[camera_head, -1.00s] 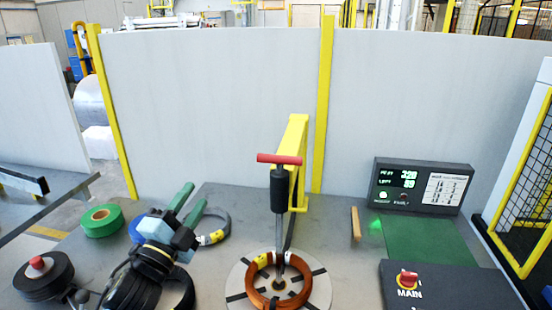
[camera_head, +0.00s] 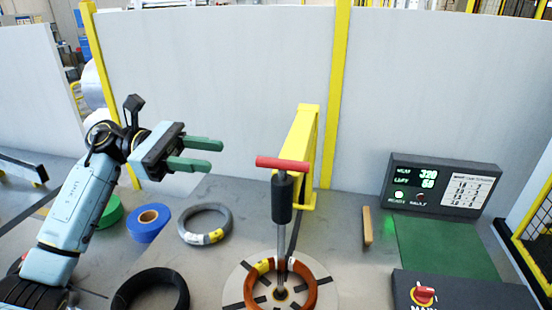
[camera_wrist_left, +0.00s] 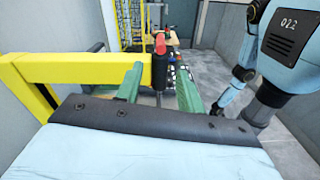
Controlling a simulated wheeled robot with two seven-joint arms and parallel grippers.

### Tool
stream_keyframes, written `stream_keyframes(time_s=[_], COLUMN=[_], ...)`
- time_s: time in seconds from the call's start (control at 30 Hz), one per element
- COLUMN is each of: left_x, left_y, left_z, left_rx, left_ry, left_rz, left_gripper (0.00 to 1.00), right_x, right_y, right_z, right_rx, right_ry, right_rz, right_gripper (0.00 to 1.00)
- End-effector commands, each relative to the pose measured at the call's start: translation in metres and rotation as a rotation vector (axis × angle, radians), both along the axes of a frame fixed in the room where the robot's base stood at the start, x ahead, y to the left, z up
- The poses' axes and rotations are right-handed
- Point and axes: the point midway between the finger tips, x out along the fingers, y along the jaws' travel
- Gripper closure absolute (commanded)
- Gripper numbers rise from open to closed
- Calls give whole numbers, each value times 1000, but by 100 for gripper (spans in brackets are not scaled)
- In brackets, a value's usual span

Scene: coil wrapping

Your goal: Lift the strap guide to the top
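The strap guide (camera_head: 282,200) looks like a black cylinder on an upright metal rod with a red crossbar on top. It stands over the orange coil (camera_head: 309,290), which lies on a round pale plate (camera_head: 240,272) with dark radial slots. My left gripper (camera_head: 218,155) is raised to the left of the strap guide, near crossbar height. Its two green fingers point right, open and empty, apart from the guide. In the left wrist view the guide (camera_wrist_left: 159,70) appears ahead, between the fingers. My right gripper is not visible.
A yellow post with an arm (camera_head: 303,140) stands just behind the guide. A grey coil (camera_head: 205,224), blue roll (camera_head: 149,222), green roll (camera_head: 110,212) and black coil (camera_head: 150,290) lie left. A display box (camera_head: 442,185) and green mat (camera_head: 445,247) are right.

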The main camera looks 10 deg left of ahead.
Motion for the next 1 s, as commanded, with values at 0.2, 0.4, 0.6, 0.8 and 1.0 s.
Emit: stream_keyframes(time_s=[0.2, 0.4, 0.6, 0.8, 1.0], left_x=[-1, -1, 0, 0, 0], left_y=[-39, -83, -114, -127, -128], left_z=[2, 3, 2, 1, 0], left_rx=[-5, -6, -6, -4, -3], left_ry=[3, 2, 5, 4, 4], left_rz=[-5, -3, -2, -1, 0], left_gripper=[62, 62, 62, 62, 62], right_x=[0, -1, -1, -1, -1], right_y=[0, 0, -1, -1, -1], right_z=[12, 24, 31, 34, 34], right_rx=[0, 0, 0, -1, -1], right_ry=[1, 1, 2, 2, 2], right_rz=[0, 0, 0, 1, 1], right_gripper=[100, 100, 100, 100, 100])
